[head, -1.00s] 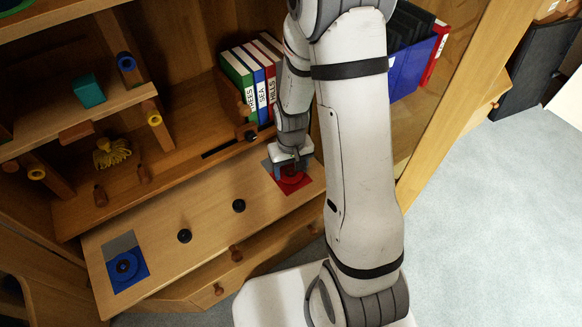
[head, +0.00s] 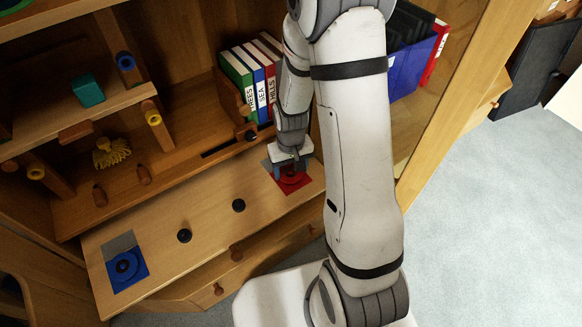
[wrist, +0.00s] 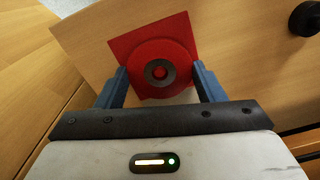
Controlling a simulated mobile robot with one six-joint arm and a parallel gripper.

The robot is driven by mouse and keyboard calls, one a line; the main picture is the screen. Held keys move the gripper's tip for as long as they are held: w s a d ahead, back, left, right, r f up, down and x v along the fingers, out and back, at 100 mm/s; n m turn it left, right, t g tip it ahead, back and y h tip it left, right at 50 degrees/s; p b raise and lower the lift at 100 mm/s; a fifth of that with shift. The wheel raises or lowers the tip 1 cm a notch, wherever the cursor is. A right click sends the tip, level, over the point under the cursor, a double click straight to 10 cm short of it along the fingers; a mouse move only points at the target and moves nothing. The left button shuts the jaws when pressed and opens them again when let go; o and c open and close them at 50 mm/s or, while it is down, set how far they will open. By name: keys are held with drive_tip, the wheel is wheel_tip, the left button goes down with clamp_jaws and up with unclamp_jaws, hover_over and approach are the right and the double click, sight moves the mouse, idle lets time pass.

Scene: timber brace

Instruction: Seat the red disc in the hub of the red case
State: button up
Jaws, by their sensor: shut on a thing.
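The red disc (wrist: 142,55) lies between the two blue fingers of my gripper (wrist: 160,70), which are shut on its sides. A dark ring with a red centre shows in the middle of the disc. The red case (wrist: 182,28) is a flat red square on the wooden board, below and around the disc. In the head view, my gripper (head: 291,163) points down at the case (head: 299,192) at the board's right end. The disc is over the case's hub area; I cannot tell whether it sits fully down. The lower part of the case is hidden by my gripper.
A blue case with a blue disc (head: 124,267) is at the board's left end. Two black knobs (head: 184,236) (head: 239,206) stand on the board between the cases. Books (head: 251,80) stand behind my gripper. A yellow tassel (head: 112,153) lies on the shelf.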

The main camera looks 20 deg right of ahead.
drive_tip(key=shift+f, duration=0.2)
drive_tip(key=o, duration=1)
drive_tip(key=shift+o, duration=0.2)
drive_tip(key=shift+r+p, duration=1.05)
drive_tip(key=shift+r, duration=2.9)
wheel_tip(320, 180, up, 21)
drive_tip(key=t+p, duration=0.1)
drive_tip(key=p, duration=0.9)
hover_over(291, 173)
drive_tip(key=s, duration=0.5)
drive_tip(key=s+r+p, duration=0.4)
drive_tip(key=r, duration=0.3)
drive_tip(key=s+r+t+p, duration=0.1)
drive_tip(key=s+r+p, duration=0.2)
drive_tip(key=r, duration=0.5)
drive_tip(key=shift+s+d+r+m+t+p, duration=0.2)
drive_tip(key=shift+s+d+m+t+p, duration=0.15)
drive_tip(key=shift+s, duration=0.55)
